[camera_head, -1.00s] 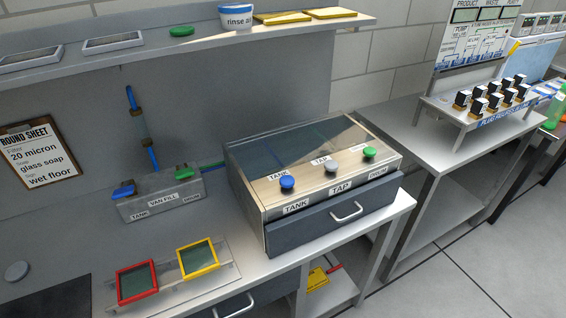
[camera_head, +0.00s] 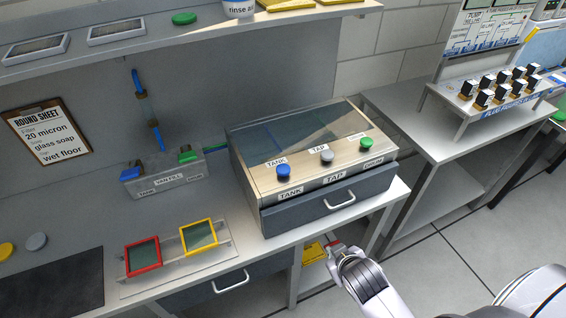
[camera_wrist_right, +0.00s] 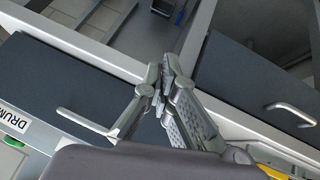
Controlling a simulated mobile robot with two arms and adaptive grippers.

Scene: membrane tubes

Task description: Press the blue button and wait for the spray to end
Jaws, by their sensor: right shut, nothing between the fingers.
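The blue button (camera_head: 283,172) stands on the wooden front strip of the glass-topped box (camera_head: 245,190), by the label TANK. A grey button (camera_head: 326,156) labelled TAP and a green button (camera_head: 366,143) labelled DRUM stand to its right. My right gripper (camera_head: 335,250) is in front of the bench, below and right of the blue button and apart from it. The blue button is not in the wrist view. My left gripper is not in view.
A red frame (camera_head: 143,257) and a yellow frame (camera_head: 198,235) stand on the bench left of the box. The VAN FILL block (camera_head: 163,180) is behind them. A drawer handle (camera_head: 340,202) sticks out below the buttons. A shelf (camera_head: 100,52) runs above.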

